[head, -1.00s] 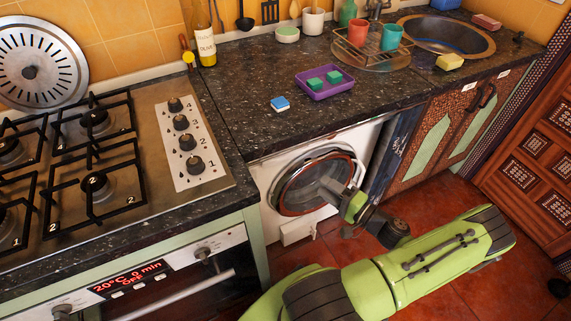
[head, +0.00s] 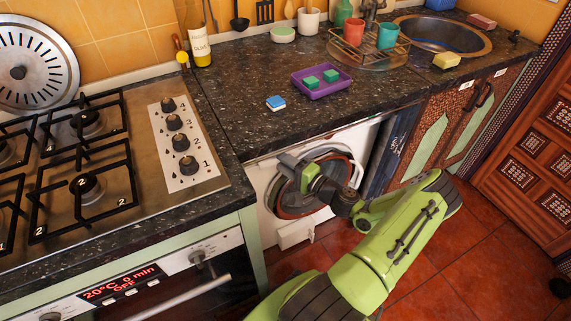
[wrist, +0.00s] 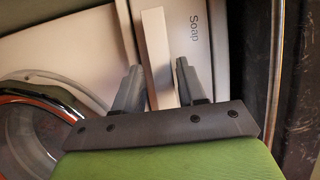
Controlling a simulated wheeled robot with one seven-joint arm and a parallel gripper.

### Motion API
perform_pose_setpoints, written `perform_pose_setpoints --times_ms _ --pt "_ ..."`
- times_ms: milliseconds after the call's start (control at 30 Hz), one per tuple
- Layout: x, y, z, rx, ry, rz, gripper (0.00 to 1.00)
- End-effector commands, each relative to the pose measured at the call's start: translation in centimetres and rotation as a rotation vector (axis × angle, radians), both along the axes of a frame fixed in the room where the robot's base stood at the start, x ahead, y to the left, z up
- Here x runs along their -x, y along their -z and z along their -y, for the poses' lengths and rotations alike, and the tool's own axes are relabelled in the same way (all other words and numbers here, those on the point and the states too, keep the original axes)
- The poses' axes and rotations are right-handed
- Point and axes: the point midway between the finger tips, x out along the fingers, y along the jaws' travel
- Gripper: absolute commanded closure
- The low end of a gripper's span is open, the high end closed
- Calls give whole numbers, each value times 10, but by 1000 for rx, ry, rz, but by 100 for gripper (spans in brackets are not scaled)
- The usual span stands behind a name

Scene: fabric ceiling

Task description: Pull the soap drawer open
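The soap drawer (wrist: 205,40) is a pale panel marked "Soap" in the wrist view, on the front of the washing machine (head: 259,192). A white bar-shaped handle (wrist: 155,45) stands out from it. My gripper (wrist: 158,80) is open, with one grey finger on each side of the handle. The left finger looks slightly apart from the handle; contact at the right finger cannot be told. In the head view my gripper (head: 284,160) is at the machine's upper left, under the counter edge. The drawer cannot be made out there.
The round machine door (wrist: 35,125) with its chrome and orange ring lies left of my gripper in the wrist view. The dark counter (head: 240,115) overhangs above the machine. The oven (head: 150,285) is to the left. Red floor tiles (head: 480,245) are clear at right.

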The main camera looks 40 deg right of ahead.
Motion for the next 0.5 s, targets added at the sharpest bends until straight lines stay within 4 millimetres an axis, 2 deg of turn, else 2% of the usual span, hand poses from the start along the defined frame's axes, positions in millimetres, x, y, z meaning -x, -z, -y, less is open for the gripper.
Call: perform_pose_setpoints --times_ms 33,233,500 --pt "0 0 0 0 0 0 68" --pt "0 1 0 0 0 -2 99" --pt "1 2 0 -1 0 -6 100"
